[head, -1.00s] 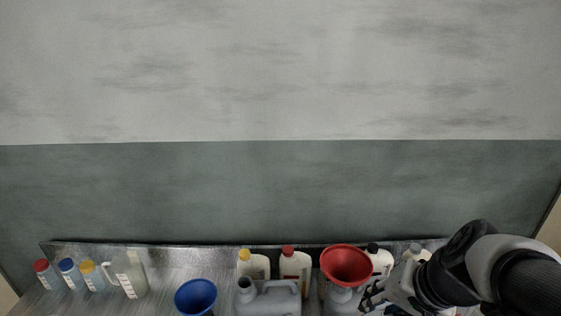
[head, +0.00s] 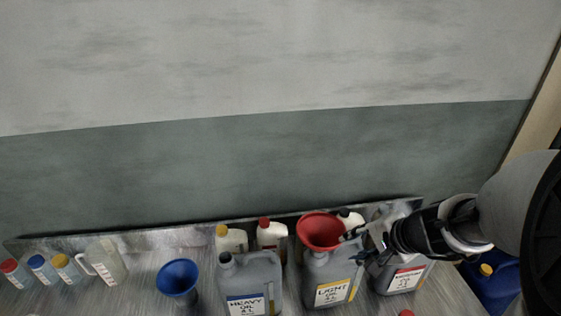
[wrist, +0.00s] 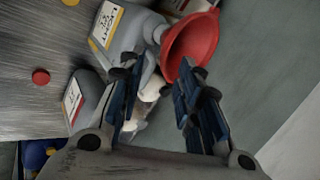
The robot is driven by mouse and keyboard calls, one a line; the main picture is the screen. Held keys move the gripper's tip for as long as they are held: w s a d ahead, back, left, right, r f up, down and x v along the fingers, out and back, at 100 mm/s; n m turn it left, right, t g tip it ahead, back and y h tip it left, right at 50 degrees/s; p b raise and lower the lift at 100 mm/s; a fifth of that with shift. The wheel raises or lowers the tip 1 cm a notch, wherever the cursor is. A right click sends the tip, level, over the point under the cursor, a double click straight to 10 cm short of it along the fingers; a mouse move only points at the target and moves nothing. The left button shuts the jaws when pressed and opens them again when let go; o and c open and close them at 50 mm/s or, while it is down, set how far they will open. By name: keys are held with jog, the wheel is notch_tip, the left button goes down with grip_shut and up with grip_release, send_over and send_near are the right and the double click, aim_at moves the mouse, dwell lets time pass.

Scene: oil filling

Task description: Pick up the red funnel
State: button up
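The red funnel (head: 320,231) sits upright in the mouth of the grey jug labelled light oil (head: 330,283). My gripper (head: 352,236) is just right of the funnel in the head view, around rim height. In the wrist view my gripper (wrist: 155,72) has its two dark fingers spread apart with nothing held between them. The funnel (wrist: 192,42) lies beyond the fingertips there, its rim close to the right finger and partly hidden by it. I cannot tell whether they touch. The light oil jug (wrist: 128,35) shows beyond the left finger.
A heavy oil jug (head: 248,285) and blue funnel (head: 178,279) stand to the left. A red-labelled jug (head: 400,279) stands below my arm. White bottles (head: 272,236) stand behind. A measuring jug (head: 104,262) and small capped bottles are far left. A blue container (head: 492,285) is at right.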

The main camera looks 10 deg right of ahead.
jog(key=b, duration=0.2)
send_near(320, 242)
jog(key=s, duration=0.3)
jog(key=shift+w+b+x, duration=0.2)
jog(key=shift+b+x, duration=0.55)
jog(key=shift+x, duration=2.3)
jog(key=shift+r, duration=0.15)
jog(key=shift+c, duration=0.4)
grip_shut()
